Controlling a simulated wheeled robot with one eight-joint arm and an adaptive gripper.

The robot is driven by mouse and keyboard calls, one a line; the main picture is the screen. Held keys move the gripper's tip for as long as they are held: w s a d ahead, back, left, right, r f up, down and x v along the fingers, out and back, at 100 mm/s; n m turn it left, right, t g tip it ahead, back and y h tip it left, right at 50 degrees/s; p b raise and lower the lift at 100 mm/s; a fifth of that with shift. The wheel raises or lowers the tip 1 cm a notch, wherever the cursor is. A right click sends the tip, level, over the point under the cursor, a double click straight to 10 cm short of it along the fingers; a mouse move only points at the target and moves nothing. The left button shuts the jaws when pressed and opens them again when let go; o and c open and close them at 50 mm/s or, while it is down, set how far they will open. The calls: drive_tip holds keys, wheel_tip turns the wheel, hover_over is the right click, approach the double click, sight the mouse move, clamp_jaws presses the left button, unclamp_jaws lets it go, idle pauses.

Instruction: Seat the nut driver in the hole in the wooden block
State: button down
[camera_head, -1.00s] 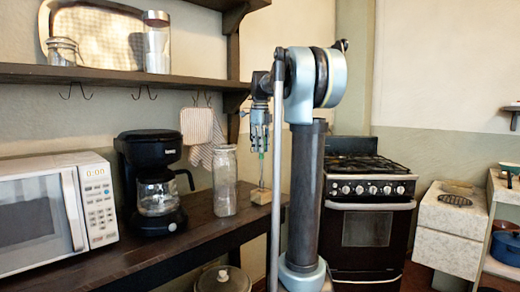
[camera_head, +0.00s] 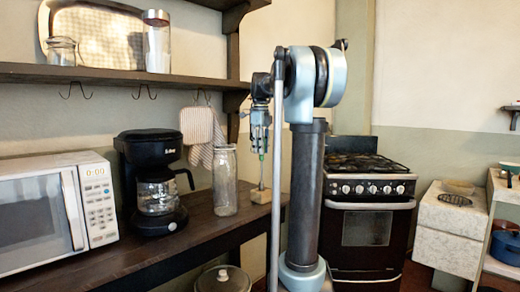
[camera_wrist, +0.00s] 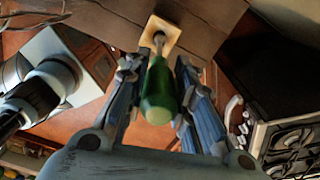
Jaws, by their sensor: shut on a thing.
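The nut driver has a green handle (camera_wrist: 160,95) and a thin metal shaft (camera_head: 262,173). My gripper (camera_head: 261,147) is shut on the handle, which also shows between the two fingers in the wrist view (camera_wrist: 158,72). The driver hangs upright with its shaft down. The small pale wooden block (camera_head: 261,196) sits on the dark wooden counter, directly below. In the wrist view the shaft meets the middle of the block's top face (camera_wrist: 170,48). The hole is hidden by the shaft, and I cannot tell how deep the tip is.
A tall glass jar (camera_head: 224,182) stands on the counter (camera_head: 190,235) just left of the block. A coffee maker (camera_head: 152,180) and a microwave (camera_head: 55,205) stand farther left. A wall shelf (camera_head: 120,77) with hooks is above. A stove (camera_head: 370,205) is at the right.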

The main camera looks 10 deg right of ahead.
sight(261, 160)
drive_tip(key=shift+f, duration=2.15)
drive_tip(key=c, duration=1.3)
unclamp_jaws()
wheel_tip(261, 160, up, 12)
drive_tip(key=shift+f, duration=0.1)
